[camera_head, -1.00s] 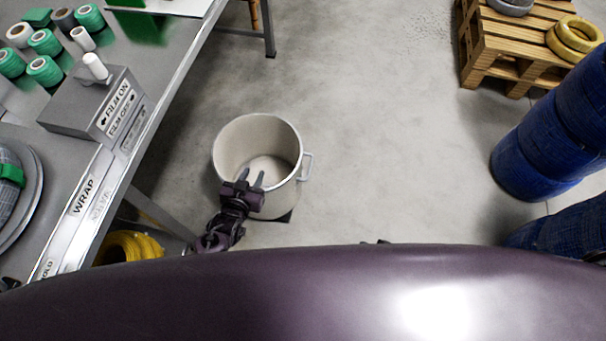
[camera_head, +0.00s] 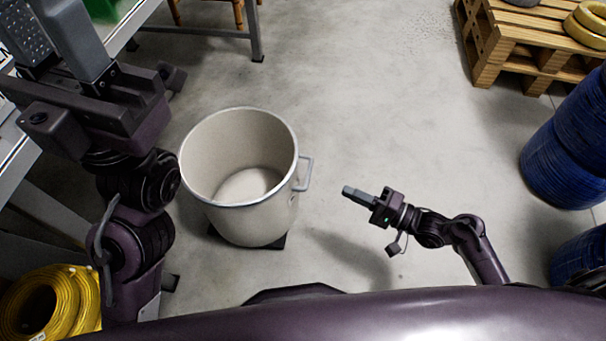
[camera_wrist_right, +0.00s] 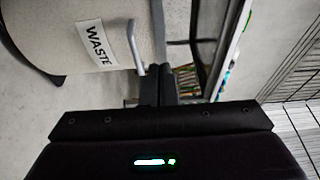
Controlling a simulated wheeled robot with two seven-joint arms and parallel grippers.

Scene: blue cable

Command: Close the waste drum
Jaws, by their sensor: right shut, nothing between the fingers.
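The waste drum (camera_head: 262,212) is a beige, upright cylinder standing on the floor left of centre in the head view. Its top is open, and I see its empty inside and a handle on its right side. In the right wrist view the drum (camera_wrist_right: 75,15) carries a WASTE label. No lid shows. My right gripper (camera_head: 352,193) is shut and empty, right of the drum and apart from it; its fingers show in the wrist view (camera_wrist_right: 160,88). My left gripper (camera_head: 52,42) is raised close to the camera at upper left, fingers apart, with nothing seen between them.
A workbench (camera_head: 18,150) runs along the left, partly hidden by my left arm. Yellow cable coils (camera_head: 75,300) lie at lower left. The floor between is clear.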

